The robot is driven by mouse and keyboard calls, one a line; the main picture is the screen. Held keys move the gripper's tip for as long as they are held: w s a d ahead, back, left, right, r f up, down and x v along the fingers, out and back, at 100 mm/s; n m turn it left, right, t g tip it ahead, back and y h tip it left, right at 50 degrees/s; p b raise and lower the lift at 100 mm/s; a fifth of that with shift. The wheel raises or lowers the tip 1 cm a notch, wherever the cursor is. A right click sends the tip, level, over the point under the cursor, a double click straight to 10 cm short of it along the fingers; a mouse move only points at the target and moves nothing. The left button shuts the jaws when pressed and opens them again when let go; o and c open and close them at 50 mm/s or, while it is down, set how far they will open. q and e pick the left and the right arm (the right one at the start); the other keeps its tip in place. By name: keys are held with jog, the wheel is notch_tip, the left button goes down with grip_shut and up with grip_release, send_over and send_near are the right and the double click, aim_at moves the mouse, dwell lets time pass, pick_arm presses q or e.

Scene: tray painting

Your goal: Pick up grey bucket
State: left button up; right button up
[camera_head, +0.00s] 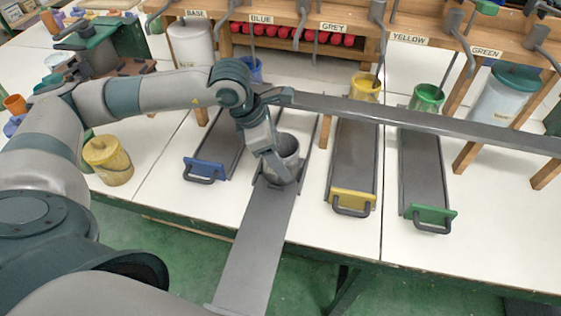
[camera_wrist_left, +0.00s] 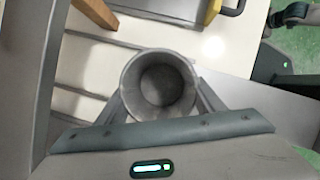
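The grey bucket (camera_head: 287,146) is an open round cup near the middle of the head view, in line with the grey strip under it. It also shows in the left wrist view (camera_wrist_left: 160,84), where I look into its dark, empty-looking mouth. My left gripper (camera_head: 270,165) reaches down to it from above. In the left wrist view, the left gripper's fingers (camera_wrist_left: 160,105) lie along both sides of the bucket and seem to touch it. Their tips are partly hidden by the bucket. I cannot tell if the bucket is off its support. My right gripper is not in view.
A long grey bar (camera_head: 420,123) crosses above the table to the right. Blue (camera_head: 206,169), yellow (camera_head: 351,202) and green (camera_head: 431,215) handled trays lie beside the grey strip (camera_head: 255,240). A yellow pot (camera_head: 108,160) stands left. Labelled wooden shelving (camera_head: 300,15) is behind.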

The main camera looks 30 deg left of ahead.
aim_at(281, 145)
pick_arm(q)
jog(key=shift+c, duration=1)
jog(key=shift+r, duration=0.2)
